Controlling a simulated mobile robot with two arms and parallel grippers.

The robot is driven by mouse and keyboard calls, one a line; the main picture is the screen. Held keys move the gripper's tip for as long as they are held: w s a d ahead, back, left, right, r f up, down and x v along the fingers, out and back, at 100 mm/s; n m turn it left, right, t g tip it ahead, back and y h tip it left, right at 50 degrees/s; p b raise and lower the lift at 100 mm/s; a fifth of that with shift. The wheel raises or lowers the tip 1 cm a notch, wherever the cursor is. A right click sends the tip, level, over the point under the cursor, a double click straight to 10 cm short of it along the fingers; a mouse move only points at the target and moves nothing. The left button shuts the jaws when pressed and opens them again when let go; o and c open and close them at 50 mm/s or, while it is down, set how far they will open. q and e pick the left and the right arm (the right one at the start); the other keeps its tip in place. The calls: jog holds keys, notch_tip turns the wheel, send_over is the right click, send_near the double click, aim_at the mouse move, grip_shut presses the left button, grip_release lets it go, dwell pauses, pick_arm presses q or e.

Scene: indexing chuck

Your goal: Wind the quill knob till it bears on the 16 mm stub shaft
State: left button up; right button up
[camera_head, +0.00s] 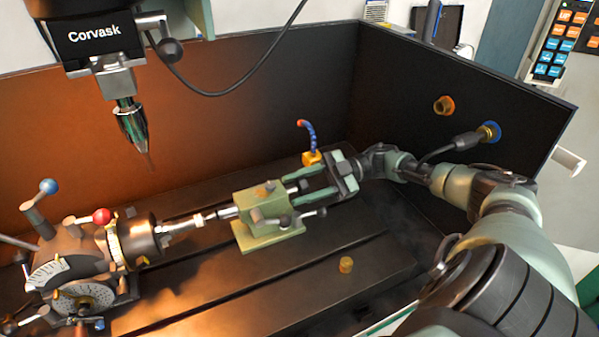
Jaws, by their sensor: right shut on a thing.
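The green tailstock (259,224) stands on the dark slotted table. Its quill (228,213) points left toward the stub shaft (180,229), which sticks out of the indexing chuck (140,240). The quill tip and the shaft's light-coloured end lie in line and very close; I cannot tell whether they touch. My right gripper (306,187) reaches in from the right, behind the tailstock, its fingers pointing left. It is shut on the quill knob (292,187), which is mostly hidden between the fingers. My left gripper is not in view.
A drill head (100,40) with a pointed bit hangs above at upper left. A blue coolant hose (307,135) on an orange base stands behind my gripper. Dark lever handles (306,216) jut from the tailstock's front. A small brass piece (346,265) lies on the table.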

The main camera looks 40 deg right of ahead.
dwell(0.6)
jog(key=o, duration=1.4)
jog(key=shift+c, duration=0.2)
jog(key=shift+s+d+f+b, duration=0.15)
jog(key=shift+d+b, duration=0.15)
jog(key=shift+d, duration=0.25)
jog(key=b+v, duration=0.2)
jog(key=v, duration=0.4)
jog(key=shift+d, duration=0.35)
jog(key=shift+s, duration=0.15)
